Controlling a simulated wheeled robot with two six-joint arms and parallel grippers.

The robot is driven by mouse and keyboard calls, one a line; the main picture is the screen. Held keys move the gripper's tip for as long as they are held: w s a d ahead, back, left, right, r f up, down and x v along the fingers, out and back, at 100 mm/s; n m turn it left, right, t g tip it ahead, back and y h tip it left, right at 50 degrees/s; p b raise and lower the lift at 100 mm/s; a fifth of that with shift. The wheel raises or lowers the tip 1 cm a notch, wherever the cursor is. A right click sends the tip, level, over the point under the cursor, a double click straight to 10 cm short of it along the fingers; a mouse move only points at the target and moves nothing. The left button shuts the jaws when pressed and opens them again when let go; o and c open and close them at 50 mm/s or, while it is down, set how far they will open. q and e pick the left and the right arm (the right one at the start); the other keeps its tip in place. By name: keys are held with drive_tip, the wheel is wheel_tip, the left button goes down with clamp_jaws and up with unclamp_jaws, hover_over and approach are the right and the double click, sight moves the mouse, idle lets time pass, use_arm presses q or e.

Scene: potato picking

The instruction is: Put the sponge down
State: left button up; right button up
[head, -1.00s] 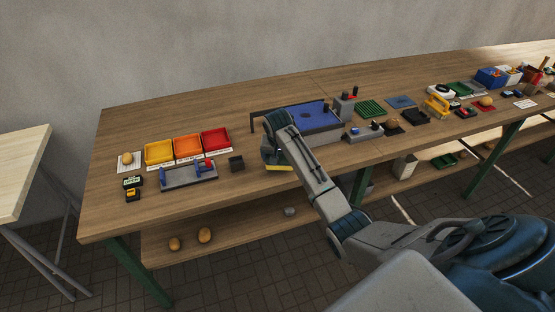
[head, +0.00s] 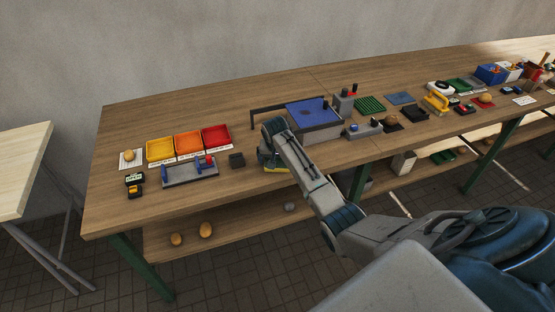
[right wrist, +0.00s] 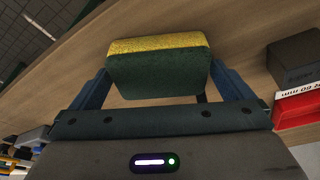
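The sponge (right wrist: 157,72) has a yellow layer and a dark green layer. In the right wrist view it sits between the two fingers of my right gripper (right wrist: 158,66), which press on its two ends. In the head view a yellow strip of the sponge (head: 276,169) shows under my right gripper (head: 270,160), at the front edge of the wooden table (head: 240,116). My wrist hides most of it there. I cannot tell whether the sponge touches the table. My left gripper is not in view.
A small dark block (head: 237,160) stands just left of my right gripper. A grey fixture with blue posts (head: 190,176) and red (head: 215,138), orange (head: 188,146) and yellow (head: 160,150) trays lie further left. A blue-topped box (head: 312,114) stands close on the right.

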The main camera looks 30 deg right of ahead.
drive_tip(key=b+v, duration=0.2)
drive_tip(key=v, duration=1)
drive_tip(key=shift+r, duration=0.15)
